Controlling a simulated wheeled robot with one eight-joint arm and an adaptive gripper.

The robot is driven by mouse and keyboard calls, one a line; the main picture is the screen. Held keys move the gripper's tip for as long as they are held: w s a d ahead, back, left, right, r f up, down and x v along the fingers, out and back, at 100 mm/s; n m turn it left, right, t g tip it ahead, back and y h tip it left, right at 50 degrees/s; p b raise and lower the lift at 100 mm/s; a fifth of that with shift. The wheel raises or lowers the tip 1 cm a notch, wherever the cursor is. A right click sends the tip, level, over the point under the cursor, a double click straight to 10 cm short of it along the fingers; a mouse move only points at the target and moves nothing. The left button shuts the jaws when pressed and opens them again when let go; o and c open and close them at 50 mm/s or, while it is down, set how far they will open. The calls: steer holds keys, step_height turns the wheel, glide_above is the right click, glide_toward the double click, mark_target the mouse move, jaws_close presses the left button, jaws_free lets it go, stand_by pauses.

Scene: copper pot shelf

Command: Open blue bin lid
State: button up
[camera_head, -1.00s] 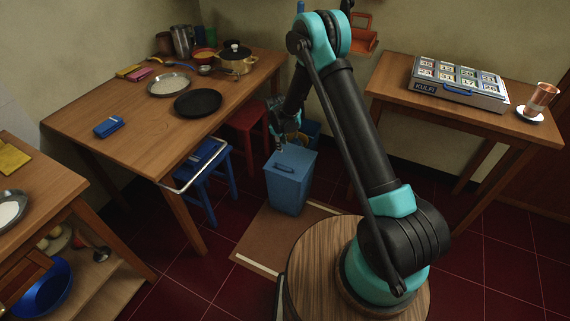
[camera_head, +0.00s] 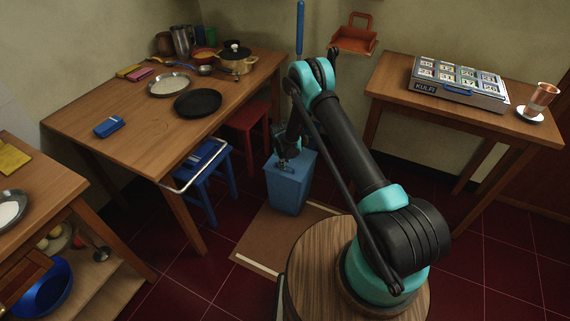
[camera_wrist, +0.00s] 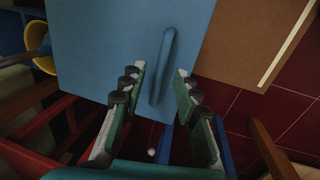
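The blue bin (camera_head: 288,190) stands on the floor in the middle of the head view, upright, with its lid closed. In the wrist view the flat blue lid (camera_wrist: 95,35) fills the upper middle, with a raised bar handle (camera_wrist: 163,68) along it. My gripper (camera_wrist: 162,78) is open, one finger on each side of the handle's near part. It is right over the lid. I cannot tell whether the fingers touch the handle or the lid. In the head view my gripper (camera_head: 283,163) is small and dark at the bin's top.
A wooden table (camera_head: 137,115) stands at left and another (camera_head: 460,116) at right. A blue stool (camera_head: 208,180) and a red stool (camera_head: 246,126) stand left of the bin. A brown mat (camera_head: 278,238) lies in front of it.

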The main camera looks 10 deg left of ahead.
steer(key=shift+f, duration=0.25)
steer(key=shift+c, duration=0.6)
jaws_close()
